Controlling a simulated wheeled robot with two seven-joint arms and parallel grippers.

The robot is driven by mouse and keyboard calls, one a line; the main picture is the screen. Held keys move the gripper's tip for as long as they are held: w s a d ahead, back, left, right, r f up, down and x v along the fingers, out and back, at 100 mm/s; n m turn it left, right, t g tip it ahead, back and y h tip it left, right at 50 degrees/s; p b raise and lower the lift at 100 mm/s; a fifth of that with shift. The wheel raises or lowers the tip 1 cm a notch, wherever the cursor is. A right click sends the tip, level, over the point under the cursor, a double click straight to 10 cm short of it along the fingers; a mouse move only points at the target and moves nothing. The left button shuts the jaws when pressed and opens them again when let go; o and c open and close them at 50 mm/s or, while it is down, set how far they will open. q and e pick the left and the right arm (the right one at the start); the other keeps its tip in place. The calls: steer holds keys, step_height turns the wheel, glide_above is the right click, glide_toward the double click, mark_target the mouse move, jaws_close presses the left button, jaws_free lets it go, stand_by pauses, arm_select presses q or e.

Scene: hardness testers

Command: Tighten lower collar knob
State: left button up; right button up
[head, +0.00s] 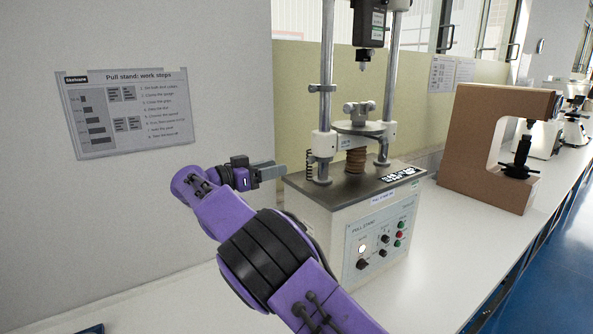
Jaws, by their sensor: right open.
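The pull stand (350,205) is a pale cabinet with a dark top plate and two upright chrome columns. A white collar (322,141) sits low on the left column, with a dark coiled spring (310,164) beside the column below it. Another pale collar (388,130) is on the right column. I cannot clearly make out a knob on either collar. My right gripper (270,171) is open and empty, its grey fingers pointing right. It is left of the left column, apart from the collar and near the plate's left edge. My left gripper is not in view.
A round platform with a clamp (358,118) stands between the columns, under a dark gauge (370,24). A brown C-shaped frame (468,140) stands to the right on the white bench (440,245). A wall with an instruction sheet (132,112) is at left.

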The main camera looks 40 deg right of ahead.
mark_target(309, 160)
steer(key=d, duration=0.3)
steer(key=d+p, duration=0.1)
steer(key=d, duration=0.2)
steer(key=s+d+p, duration=0.1)
steer(key=d, duration=0.2)
steer(key=shift+s+d, duration=0.1)
steer(key=shift+d, duration=0.65)
jaws_close()
